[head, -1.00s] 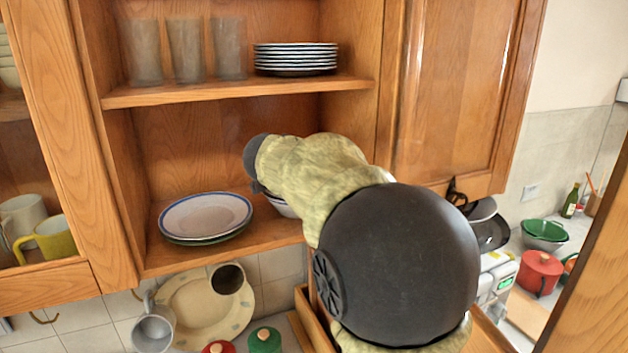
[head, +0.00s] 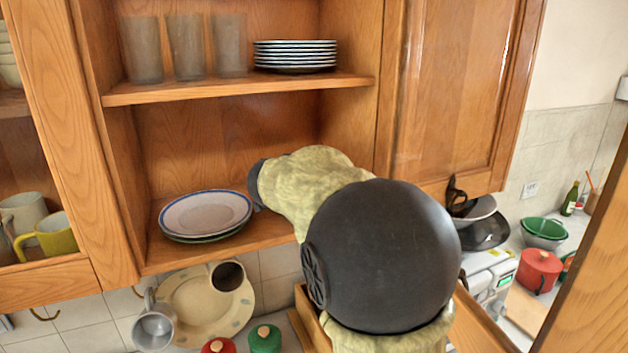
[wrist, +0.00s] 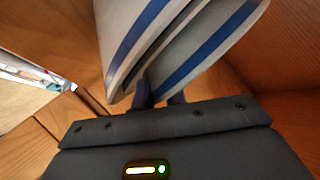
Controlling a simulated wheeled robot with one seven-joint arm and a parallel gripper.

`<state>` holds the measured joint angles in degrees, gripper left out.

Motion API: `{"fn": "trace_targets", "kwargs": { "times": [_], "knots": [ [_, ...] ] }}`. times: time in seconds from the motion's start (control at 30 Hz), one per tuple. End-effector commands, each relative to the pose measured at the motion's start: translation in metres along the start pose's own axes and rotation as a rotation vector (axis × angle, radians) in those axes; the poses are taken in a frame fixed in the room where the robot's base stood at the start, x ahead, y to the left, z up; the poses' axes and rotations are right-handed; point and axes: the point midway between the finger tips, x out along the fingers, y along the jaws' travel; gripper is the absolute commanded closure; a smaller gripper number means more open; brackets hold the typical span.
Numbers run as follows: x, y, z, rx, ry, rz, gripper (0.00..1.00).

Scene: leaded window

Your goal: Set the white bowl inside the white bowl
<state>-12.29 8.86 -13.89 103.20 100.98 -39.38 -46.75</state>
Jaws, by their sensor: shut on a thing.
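In the wrist view, a white bowl (wrist: 140,35) with a blue band is close to the camera, above my fingers. A second white bowl (wrist: 205,52) with a blue band shows right behind it, overlapping it; I cannot tell whether one sits inside the other. My gripper (wrist: 160,97) is shut on a white bowl, apparently the farther one, at its lower edge between the fingers. The contact is partly hidden.
A plate stack (head: 205,213) sits on the lower shelf (head: 190,257) left of my arm. Glasses (head: 187,48) and stacked plates (head: 295,56) stand on the upper shelf (head: 230,91) above. A closed cabinet door (head: 455,90) is to the right.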

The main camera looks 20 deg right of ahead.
Motion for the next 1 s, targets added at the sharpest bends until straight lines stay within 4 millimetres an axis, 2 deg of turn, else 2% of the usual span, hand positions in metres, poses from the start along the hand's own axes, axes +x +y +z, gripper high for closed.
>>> {"fn": "trace_targets", "kwargs": {
  "times": [0.57, 0.6, 0.63, 1.0],
  "knots": [
    [0.005, 0.007, 0.011, -0.001, -0.003, 0.002, 1.0],
    [0.005, 0.008, 0.012, -0.002, -0.005, 0.003, 0.81],
    [0.005, 0.008, 0.012, -0.002, -0.005, 0.003, 0.77],
    [0.005, 0.007, 0.013, -0.003, -0.009, 0.005, 0.77]
  ]
}}
